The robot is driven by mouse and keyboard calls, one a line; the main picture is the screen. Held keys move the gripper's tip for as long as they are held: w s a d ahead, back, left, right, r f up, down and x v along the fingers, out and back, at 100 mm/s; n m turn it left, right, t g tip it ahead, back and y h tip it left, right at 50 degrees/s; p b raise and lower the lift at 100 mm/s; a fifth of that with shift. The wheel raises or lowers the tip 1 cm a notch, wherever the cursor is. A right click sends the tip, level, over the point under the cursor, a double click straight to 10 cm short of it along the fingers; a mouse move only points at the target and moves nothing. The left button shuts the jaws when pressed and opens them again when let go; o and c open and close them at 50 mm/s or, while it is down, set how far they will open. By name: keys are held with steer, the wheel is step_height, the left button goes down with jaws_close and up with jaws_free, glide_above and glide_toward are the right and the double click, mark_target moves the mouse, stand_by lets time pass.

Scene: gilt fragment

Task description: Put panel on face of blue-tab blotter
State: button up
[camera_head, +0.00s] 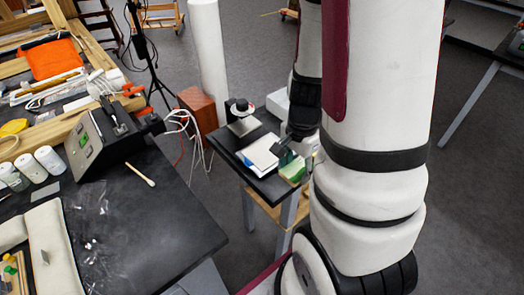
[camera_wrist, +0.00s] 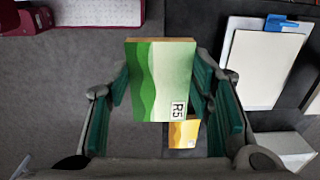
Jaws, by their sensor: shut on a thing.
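The panel (camera_wrist: 160,80) is a block with a green wavy face and an "R5" label, its upper edge tan. My gripper (camera_wrist: 163,92) is shut on it, with teal finger pads at its left and right sides. The panel also shows as a small green patch in the head view (camera_head: 293,169), near the right edge of the small black table. The blotter (camera_wrist: 264,72), a pale sheet on a white board with a blue tab (camera_wrist: 280,23), lies to the right of the panel in the wrist view. In the head view the blotter (camera_head: 261,153) lies left of my gripper (camera_head: 287,158).
A yellow-orange piece (camera_wrist: 184,133) shows below the panel in the wrist view. A device with a dark knob (camera_head: 242,115) stands behind the blotter on the small table (camera_head: 228,143). A large cluttered bench (camera_head: 160,225) fills the left. My arm hides the right of the table.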

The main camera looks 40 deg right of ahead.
steer(key=shift+w+d+f+b, duration=0.1)
steer(key=shift+w+f+b, duration=0.05)
steer(key=shift+w+b, duration=0.45)
steer(key=shift+w+f+b, duration=0.15)
steer(key=shift+w+b, duration=0.25)
steer(key=shift+b, duration=0.25)
glide_above(263, 153)
steer(key=shift+s+f, duration=0.1)
steer(key=shift+f, duration=0.35)
steer(key=shift+f+p, duration=0.35)
steer(key=shift+f, duration=1.45)
steer(key=shift+f, duration=0.2)
steer(key=o, duration=1.2)
steer(key=shift+c, duration=0.2)
steer(key=shift+r, duration=0.1)
